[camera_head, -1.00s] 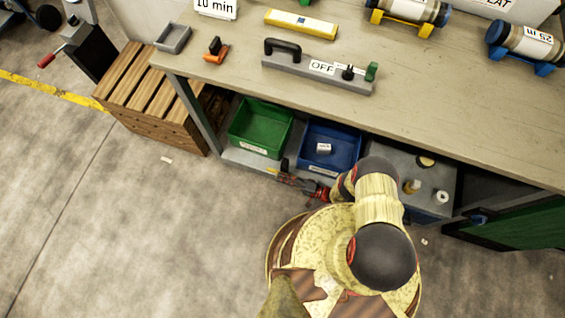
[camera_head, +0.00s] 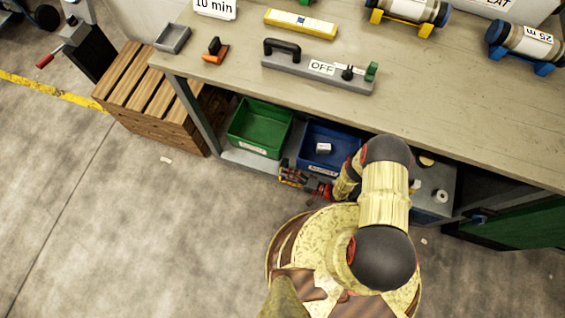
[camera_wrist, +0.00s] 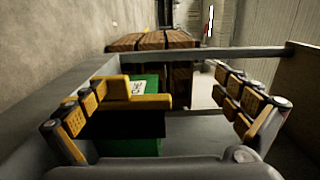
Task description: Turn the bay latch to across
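A yellow piece with a flat bar and an upright end (camera_wrist: 150,102), which looks like the bay latch, shows in the wrist view. It lies between my fingers, nearer the left one, in front of the green bin. The bar runs roughly sideways in that view. My gripper (camera_wrist: 178,98) is open, its two yellow-padded fingers spread wide, and I see no clear contact with the piece. In the head view my gripper (camera_head: 303,180) is low at the front of the under-bench shelf, by the gap between the bins. The latch cannot be made out clearly there.
The green bin (camera_head: 235,143) and blue bin (camera_head: 347,162) stand on the shelf under the workbench (camera_head: 440,110). A wooden crate (camera_head: 150,95) is left of the bench. A grey bar marked OFF (camera_head: 300,72) lies on top.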

